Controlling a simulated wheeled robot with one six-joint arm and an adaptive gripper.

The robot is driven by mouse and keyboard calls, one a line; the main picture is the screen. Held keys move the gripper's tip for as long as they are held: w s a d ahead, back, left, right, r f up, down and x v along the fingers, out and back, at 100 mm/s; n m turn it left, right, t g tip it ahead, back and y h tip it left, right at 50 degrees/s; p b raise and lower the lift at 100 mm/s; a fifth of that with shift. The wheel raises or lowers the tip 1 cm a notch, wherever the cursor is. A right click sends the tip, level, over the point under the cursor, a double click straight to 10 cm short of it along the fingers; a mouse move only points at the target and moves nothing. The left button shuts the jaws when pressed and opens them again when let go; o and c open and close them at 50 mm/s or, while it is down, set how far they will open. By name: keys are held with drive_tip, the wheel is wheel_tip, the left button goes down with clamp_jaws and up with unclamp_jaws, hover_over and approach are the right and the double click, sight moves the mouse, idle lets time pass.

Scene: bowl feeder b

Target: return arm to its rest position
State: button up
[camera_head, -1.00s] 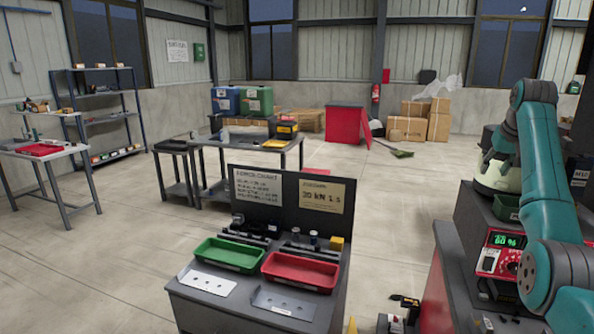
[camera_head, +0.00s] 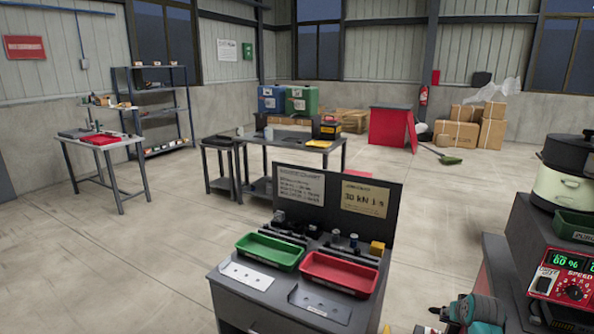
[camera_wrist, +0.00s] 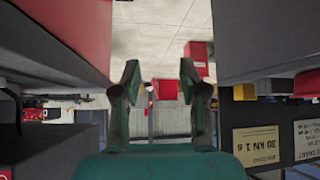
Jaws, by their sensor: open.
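My gripper (camera_wrist: 160,82) shows in the wrist view, with its two teal-grey fingers spread apart and nothing between them. In that view the scene appears upside down, with the floor at the top. In the head view only a small teal part of my arm shows at the bottom edge, right of the red tray. Most of my arm is out of that picture. I cannot make out the fingertips there.
A bench with a green tray (camera_head: 270,251), a red tray (camera_head: 338,273) and an upright dark board (camera_head: 335,214) stands at centre. At right is a machine with a red control panel (camera_head: 566,280) and a pale bowl (camera_head: 563,190). Open floor (camera_head: 450,200) lies behind.

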drive_tip(key=s+a+f+t, duration=0.2)
drive_tip(key=s+a+f, duration=1.1)
drive_tip(key=s+a+f+n+t, duration=0.1)
drive_tip(key=s+a+f, duration=0.1)
drive_tip(key=s+a, duration=0.45)
drive_tip(key=s+a+f+n, duration=0.1)
drive_tip(key=s+a+f, duration=0.15)
drive_tip(key=s, duration=0.65)
drive_tip(key=s+a+r+t+y, duration=0.1)
drive_tip(key=s+a+r, duration=0.2)
drive_tip(key=s, duration=0.6)
drive_tip(key=s+a+r+n+t, duration=0.1)
drive_tip(key=s+a+r, duration=0.2)
drive_tip(key=s+r, duration=0.4)
drive_tip(key=s+a+r+t+y, duration=0.1)
drive_tip(key=s+a+r, duration=0.2)
drive_tip(key=s+r, duration=0.3)
drive_tip(key=s, duration=0.5)
drive_tip(key=shift+a+n+y, duration=0.3)
drive_tip(key=shift+o, duration=0.5)
drive_tip(key=s+r+t, duration=0.1)
drive_tip(key=s+r, duration=0.3)
drive_tip(key=r, duration=0.2)
drive_tip(key=shift+a+r, duration=0.35)
drive_tip(key=shift+o, duration=0.6)
drive_tip(key=shift+s+r, duration=0.2)
drive_tip(key=shift+r, duration=0.05)
